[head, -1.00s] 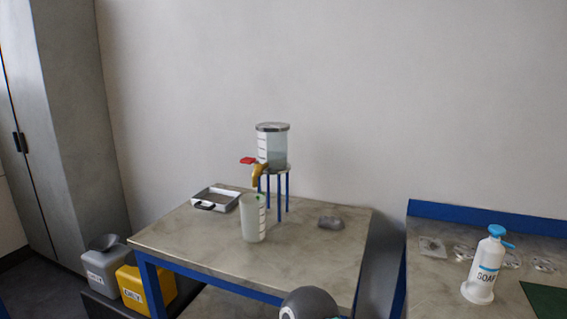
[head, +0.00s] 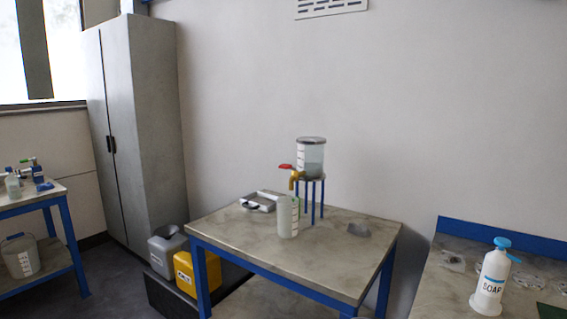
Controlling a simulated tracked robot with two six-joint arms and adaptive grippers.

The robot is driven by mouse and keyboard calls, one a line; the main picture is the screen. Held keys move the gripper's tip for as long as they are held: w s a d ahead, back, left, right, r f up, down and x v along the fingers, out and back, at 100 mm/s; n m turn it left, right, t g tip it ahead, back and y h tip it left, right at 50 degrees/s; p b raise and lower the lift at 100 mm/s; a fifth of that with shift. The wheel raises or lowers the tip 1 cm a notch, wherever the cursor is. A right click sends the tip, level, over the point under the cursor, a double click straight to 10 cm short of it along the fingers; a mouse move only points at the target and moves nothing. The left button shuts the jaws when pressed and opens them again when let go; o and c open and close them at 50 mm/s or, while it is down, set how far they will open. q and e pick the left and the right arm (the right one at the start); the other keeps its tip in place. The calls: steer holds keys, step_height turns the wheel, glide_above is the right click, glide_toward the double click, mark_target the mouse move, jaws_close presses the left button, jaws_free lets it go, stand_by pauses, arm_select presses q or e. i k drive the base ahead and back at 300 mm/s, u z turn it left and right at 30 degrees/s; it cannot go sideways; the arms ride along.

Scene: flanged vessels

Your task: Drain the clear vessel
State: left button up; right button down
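The clear vessel (head: 311,156) stands on a blue-legged stand (head: 313,199) on the middle table. It has a dark lid and holds some liquid. A brass tap (head: 295,180) with a red handle (head: 285,167) sticks out from its lower left. A translucent beaker with markings (head: 288,218) stands on the table below the tap spout. I cannot tell whether liquid is flowing. Neither of my grippers is in view.
A soap bottle (head: 491,278) stands on the right bench. A bucket (head: 20,256) sits on the left bench's shelf.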

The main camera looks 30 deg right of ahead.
mark_target(285, 165)
steer(key=z, duration=0.5)
steer(key=i, duration=1)
